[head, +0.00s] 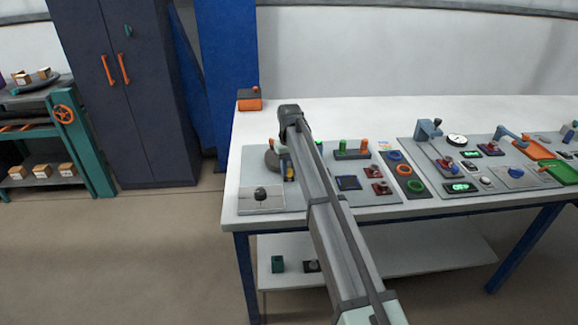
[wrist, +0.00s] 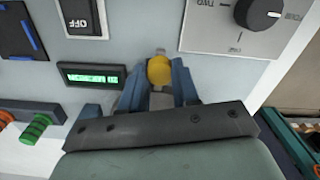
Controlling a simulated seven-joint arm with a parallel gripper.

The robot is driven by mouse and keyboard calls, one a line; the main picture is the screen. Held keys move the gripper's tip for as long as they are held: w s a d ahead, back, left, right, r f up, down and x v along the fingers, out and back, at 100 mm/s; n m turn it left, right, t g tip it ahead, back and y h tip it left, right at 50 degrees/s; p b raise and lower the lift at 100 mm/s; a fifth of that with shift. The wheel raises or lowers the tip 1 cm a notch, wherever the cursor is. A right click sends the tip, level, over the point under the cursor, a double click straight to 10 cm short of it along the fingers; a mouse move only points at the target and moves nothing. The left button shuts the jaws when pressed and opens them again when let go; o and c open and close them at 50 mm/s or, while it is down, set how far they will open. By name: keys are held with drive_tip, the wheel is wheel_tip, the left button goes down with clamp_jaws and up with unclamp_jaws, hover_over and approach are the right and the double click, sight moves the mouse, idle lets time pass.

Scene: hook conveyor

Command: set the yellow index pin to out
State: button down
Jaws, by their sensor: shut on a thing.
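The yellow index pin (wrist: 159,70) shows as a round yellow knob in the wrist view, with a small pale fitting just beyond it on the grey panel (wrist: 150,45). My gripper (wrist: 160,82) has its two blue fingers shut on the yellow knob, one on each side. In the head view a small patch of yellow (head: 290,174) shows beside my arm, and the arm hides much of the area around it. The pin's lower part is hidden by the fingers, and I cannot tell whether it is in or out.
A black rotary knob (wrist: 257,12) on a light plate, an OFF switch (wrist: 83,15) and a green-lit display (wrist: 92,75) lie close around the pin. More controls fill the panels to the right on the white table (head: 330,115).

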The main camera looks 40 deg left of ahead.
sight(290, 172)
drive_tip(key=shift+s+d, duration=0.3)
drive_tip(key=c, duration=0.8)
unclamp_jaws()
wheel_tip(290, 172, up, 14)
drive_tip(key=shift+f, duration=0.1)
